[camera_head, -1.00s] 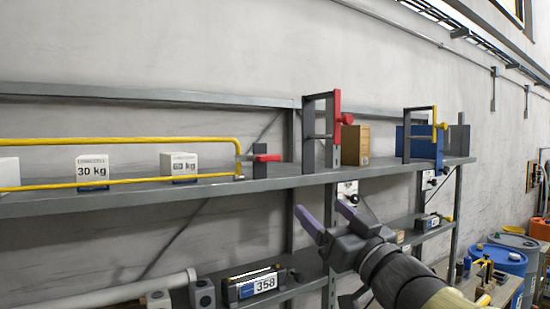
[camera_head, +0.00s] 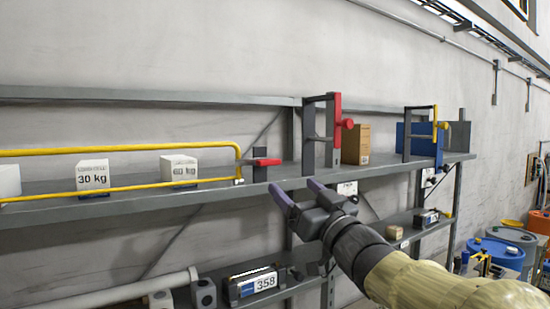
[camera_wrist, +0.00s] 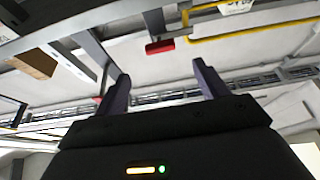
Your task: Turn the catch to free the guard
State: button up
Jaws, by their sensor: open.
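A yellow tube guard (camera_head: 120,148) runs along the shelf front at the left, before the white weights. At its right end a catch with a red handle (camera_head: 266,162) sits on a short dark post (camera_head: 260,172); the handle points right. In the wrist view the red handle (camera_wrist: 160,46) is at the top centre, with the yellow guard (camera_wrist: 245,38) to its right. My gripper (camera_head: 297,191) is open and empty, below and to the right of the red handle, apart from it. Its two purple-grey fingers (camera_wrist: 160,85) show in the wrist view with nothing between them.
The grey shelf (camera_head: 225,189) edge lies close to my gripper. A lower shelf carries a box marked 358 (camera_head: 254,284).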

aim_at(271, 165)
jog(key=p+x, duration=0.4)
jog(key=x, duration=0.5)
jog(key=shift+r, duration=0.1)
jog(key=shift+w+a, duration=0.3)
jog(key=shift+w, duration=0.05)
jog(key=c, duration=1)
